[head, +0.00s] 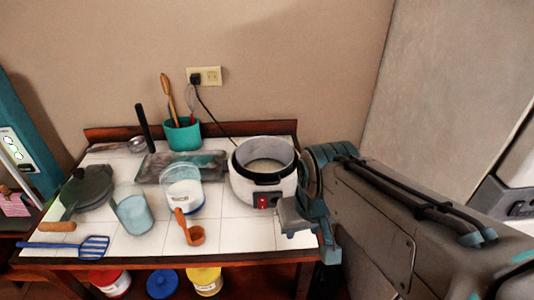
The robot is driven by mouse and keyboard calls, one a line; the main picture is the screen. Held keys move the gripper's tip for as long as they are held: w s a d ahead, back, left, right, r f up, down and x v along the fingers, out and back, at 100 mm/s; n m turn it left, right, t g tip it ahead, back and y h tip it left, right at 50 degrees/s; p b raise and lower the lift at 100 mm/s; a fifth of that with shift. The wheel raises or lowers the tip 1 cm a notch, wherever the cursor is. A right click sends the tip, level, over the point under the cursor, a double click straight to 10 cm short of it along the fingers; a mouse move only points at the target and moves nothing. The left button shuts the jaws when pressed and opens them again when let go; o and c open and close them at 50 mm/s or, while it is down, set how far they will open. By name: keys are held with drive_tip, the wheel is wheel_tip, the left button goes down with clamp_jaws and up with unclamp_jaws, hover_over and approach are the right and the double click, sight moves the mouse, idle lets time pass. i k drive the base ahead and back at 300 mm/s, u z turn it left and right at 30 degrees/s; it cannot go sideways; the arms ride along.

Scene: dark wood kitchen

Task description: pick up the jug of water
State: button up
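A translucent pale-blue jug (133,212) stands at the front left of the white-tiled table (121,248). It looks like the jug of water; its handle cannot be made out. My gripper (296,222) is at the table's right front edge, just right of the rice cooker and well to the right of the jug. It does not touch the jug. Its fingers are seen at an angle, so their opening is unclear.
A clear tub (183,190) with white contents and an orange scoop (194,235) stand right of the jug. A rice cooker (264,190) stands between them and my gripper. A dark pan (88,190) and blue spatula (80,245) lie left. A teal utensil pot (182,134) is behind.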

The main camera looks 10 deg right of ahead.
sight(128, 202)
drive_tip(key=u, duration=2.75)
drive_tip(key=i, duration=1.95)
drive_tip(key=z, duration=0.5)
